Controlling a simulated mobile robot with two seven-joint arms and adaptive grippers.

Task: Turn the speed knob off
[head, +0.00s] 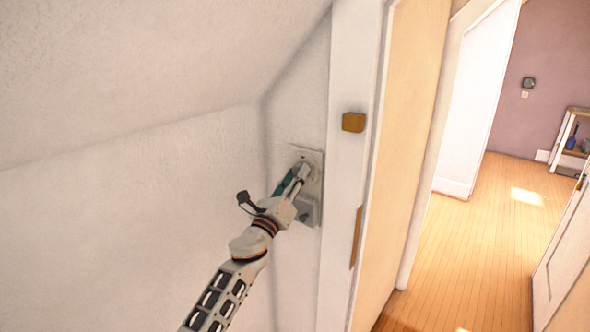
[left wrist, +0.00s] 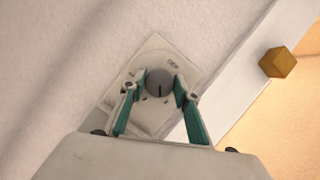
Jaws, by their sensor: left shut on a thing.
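The speed knob (left wrist: 159,83) is a round grey dial on a pale square wall plate (left wrist: 157,44). A dark mark on its face runs toward the bottom of the left wrist view, and the word OFF is printed on the plate at the knob's upper right. In the head view the plate (head: 318,160) is on the white wall beside the door frame. My left gripper (head: 301,171) is at the plate, its teal-sided fingers on either side of the knob and shut on it. The knob is hidden in the head view. My right gripper is not in view.
A second wall plate (head: 313,217) sits just below the first, partly behind my gripper. A small brown wooden block (head: 353,122) sticks out from the white door frame (head: 344,195) to the right. The sloped ceiling (head: 150,60) comes down on the left. Open wooden floor (head: 470,250) lies at the right.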

